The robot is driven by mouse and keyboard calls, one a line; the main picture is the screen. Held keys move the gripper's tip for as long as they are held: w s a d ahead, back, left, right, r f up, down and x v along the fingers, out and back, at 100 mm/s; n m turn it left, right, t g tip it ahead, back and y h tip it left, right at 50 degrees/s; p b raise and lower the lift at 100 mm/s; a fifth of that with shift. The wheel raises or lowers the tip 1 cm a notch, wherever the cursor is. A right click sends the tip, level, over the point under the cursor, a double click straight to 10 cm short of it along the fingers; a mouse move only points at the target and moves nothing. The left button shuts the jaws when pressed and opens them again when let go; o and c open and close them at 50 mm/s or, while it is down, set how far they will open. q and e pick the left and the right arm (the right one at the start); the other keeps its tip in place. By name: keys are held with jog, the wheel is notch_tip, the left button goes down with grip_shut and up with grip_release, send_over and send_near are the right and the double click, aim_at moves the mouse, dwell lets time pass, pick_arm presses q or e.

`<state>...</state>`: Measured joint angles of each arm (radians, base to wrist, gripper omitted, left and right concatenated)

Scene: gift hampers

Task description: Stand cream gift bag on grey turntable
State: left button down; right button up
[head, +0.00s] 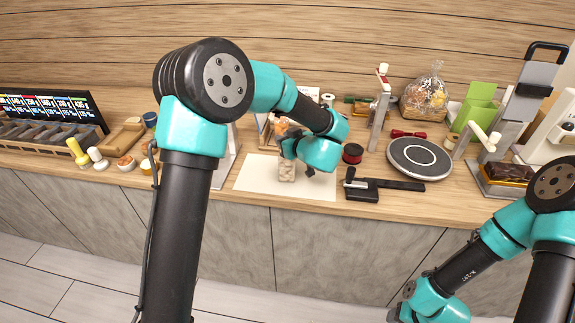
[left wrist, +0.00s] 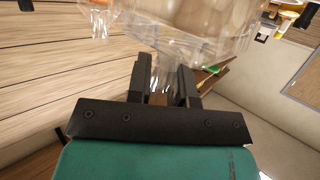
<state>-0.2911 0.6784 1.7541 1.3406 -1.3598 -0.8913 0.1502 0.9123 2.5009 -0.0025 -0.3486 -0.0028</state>
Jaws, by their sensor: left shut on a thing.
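In the left wrist view, clear crinkled film (left wrist: 195,40) with beige contents spreads beyond the fingers (left wrist: 160,85). I cannot tell whether the bag touches the mat. The grey turntable (head: 420,157), a round disc with a pale ring on top, is to the right, with its top bare. My right arm shows at lower right; its fingers are out of view.
The cream mat (head: 250,176) lies under the bag. A black tool (head: 400,185) and a dark red spool (head: 352,153) lie between the mat and the turntable. A grey post (head: 379,112) and a wrapped hamper (head: 425,97) stand behind. A green box (head: 480,105) stands to the right.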

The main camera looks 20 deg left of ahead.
dwell(0.4)
pick_arm(q)
jog(key=shift+r, duration=0.6)
jog(key=shift+s+d+r, duration=0.1)
jog(key=shift+s+r, duration=0.05)
jog(key=shift+r, duration=0.45)
jog(key=shift+s+d+r, duration=0.1)
jog(key=shift+s+r, duration=0.05)
jog(key=shift+r, duration=0.45)
jog(key=s+d, duration=0.2)
jog(key=s, duration=0.5)
jog(key=s+d+r, duration=0.1)
jog(key=s+d, duration=0.2)
jog(key=s, duration=0.4)
jog(key=shift+s+r, duration=0.2)
jog(key=shift+s, duration=0.05)
